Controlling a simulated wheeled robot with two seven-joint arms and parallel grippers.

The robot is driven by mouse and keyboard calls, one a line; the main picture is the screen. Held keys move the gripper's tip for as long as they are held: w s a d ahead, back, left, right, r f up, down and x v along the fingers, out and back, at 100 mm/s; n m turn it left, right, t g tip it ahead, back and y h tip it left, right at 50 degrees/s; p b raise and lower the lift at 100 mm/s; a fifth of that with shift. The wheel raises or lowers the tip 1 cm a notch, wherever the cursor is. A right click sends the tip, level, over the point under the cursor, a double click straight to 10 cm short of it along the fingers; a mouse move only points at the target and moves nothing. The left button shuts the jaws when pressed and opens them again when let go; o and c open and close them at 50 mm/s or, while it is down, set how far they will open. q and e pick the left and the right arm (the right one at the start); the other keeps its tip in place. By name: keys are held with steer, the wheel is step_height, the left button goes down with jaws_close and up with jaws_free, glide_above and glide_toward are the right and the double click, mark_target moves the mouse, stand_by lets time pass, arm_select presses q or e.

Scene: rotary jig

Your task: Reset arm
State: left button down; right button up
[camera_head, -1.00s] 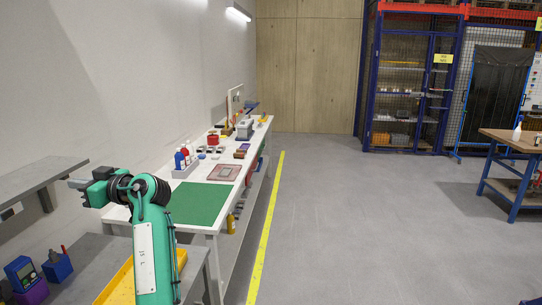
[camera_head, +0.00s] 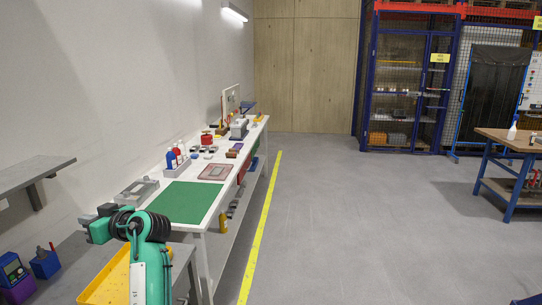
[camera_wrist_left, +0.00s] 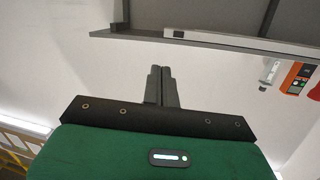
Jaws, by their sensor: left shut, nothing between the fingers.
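My left arm (camera_head: 150,268) is green with black joint rings and comes up from the bottom left of the head view. My left gripper (camera_head: 86,218) points left, away from the white bench. In the left wrist view the two dark fingers of my left gripper (camera_wrist_left: 160,72) are together, with nothing between them. My right gripper is in neither view.
A white bench (camera_head: 207,222) with a green mat (camera_head: 184,202) and several small items runs along the wall. A grey shelf (camera_head: 30,172) juts out at left. A yellow tray (camera_head: 108,280) lies below my arm. The floor (camera_head: 350,220) at right is clear.

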arm_select(q)
steer(key=s+d+f+m+t+h, duration=0.1)
steer(key=s+d+f+m+h, duration=0.25)
steer(key=f, duration=0.45)
steer(key=s+d+f+m+t+h, duration=0.1)
steer(key=s+d+f+m+h, duration=0.1)
steer(key=s+f, duration=0.5)
steer(key=s+d+f+m+h, duration=0.2)
steer(key=s+d+f+m, duration=0.1)
steer(key=f, duration=0.7)
steer(key=s+d+f+m+g+h, duration=0.1)
steer(key=s+d+f+m+h, duration=0.5)
steer(key=s, duration=0.5)
steer(key=s+d+f+m+g+h, duration=0.1)
steer(key=s+d+f+g+h, duration=0.2)
steer(key=s+d, duration=0.75)
step_height(320, 180, down, 33)
steer(key=s+a+b, duration=0.2)
steer(key=s+a+f+g+b, duration=0.1)
steer(key=s+a+f+b, duration=0.1)
steer(key=s+f, duration=1.6)
step_height(320, 180, down, 4)
steer(key=shift+s+a+f+m, duration=0.1)
steer(key=shift+s+a+m, duration=0.3)
steer(key=shift+a, duration=0.3)
